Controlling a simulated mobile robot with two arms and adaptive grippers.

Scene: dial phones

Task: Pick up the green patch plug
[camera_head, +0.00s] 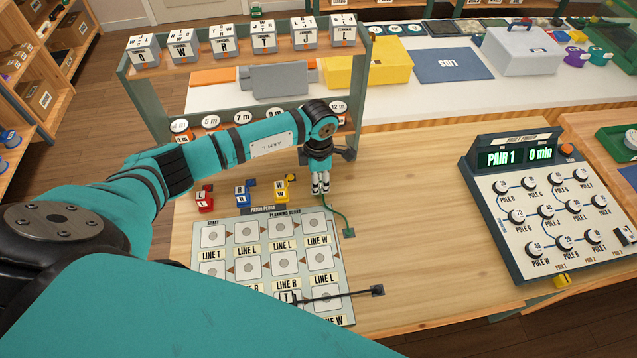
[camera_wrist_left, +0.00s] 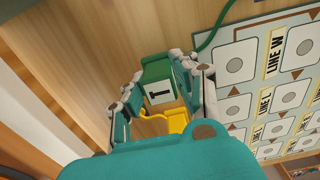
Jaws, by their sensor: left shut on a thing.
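The green patch plug (camera_wrist_left: 157,72), a small block with a white label marked T, sits between the fingers of my left gripper (camera_wrist_left: 162,92) in the left wrist view. The fingers are shut on its sides. In the head view my left gripper (camera_head: 320,188) points down at the back edge of the planning board, right of the yellow plug (camera_head: 281,190). The plug itself is mostly hidden by the fingers there. Its green cord (camera_head: 335,213) runs to a small green end piece (camera_head: 348,232) on the table. I cannot tell whether the plug is clear of the table.
Blue plugs (camera_head: 241,193) and red plugs (camera_head: 204,199) stand left of the yellow one. The planning board (camera_head: 334,238) lies in front, with a black cord (camera_head: 340,296) across it. A shelf rack (camera_head: 358,75) stands behind.

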